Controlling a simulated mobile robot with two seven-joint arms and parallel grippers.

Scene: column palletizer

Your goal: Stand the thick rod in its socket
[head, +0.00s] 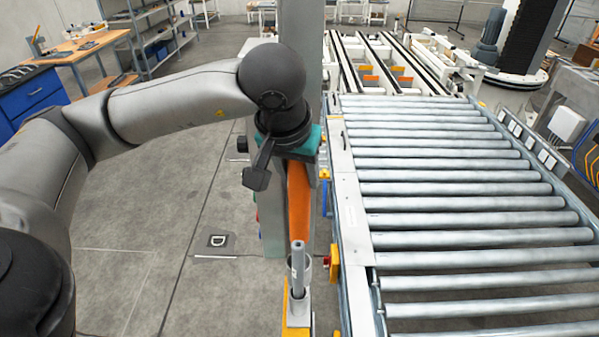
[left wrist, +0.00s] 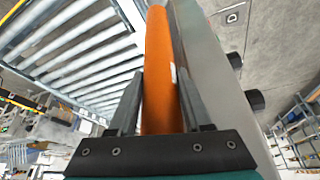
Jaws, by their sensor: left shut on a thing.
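The thick rod (head: 299,200) is orange and hangs roughly upright under my left gripper (head: 301,168) in the head view. In the left wrist view the rod (left wrist: 158,60) runs between the two dark fingers of my left gripper (left wrist: 159,78), which is shut on it. In the head view the rod's lower end is close behind a thinner grey rod (head: 298,258) that stands upright in a grey holder (head: 298,308). A round cup-like rim (head: 308,262) shows beside the grey rod. I cannot tell whether the orange rod's end is in a socket. My right gripper is not in view.
A roller conveyor (head: 460,203) fills the right side, its rail close beside the rods. A pale column (head: 310,60) rises behind my left gripper. A yellow box with a red button (head: 333,262) is on the conveyor side.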

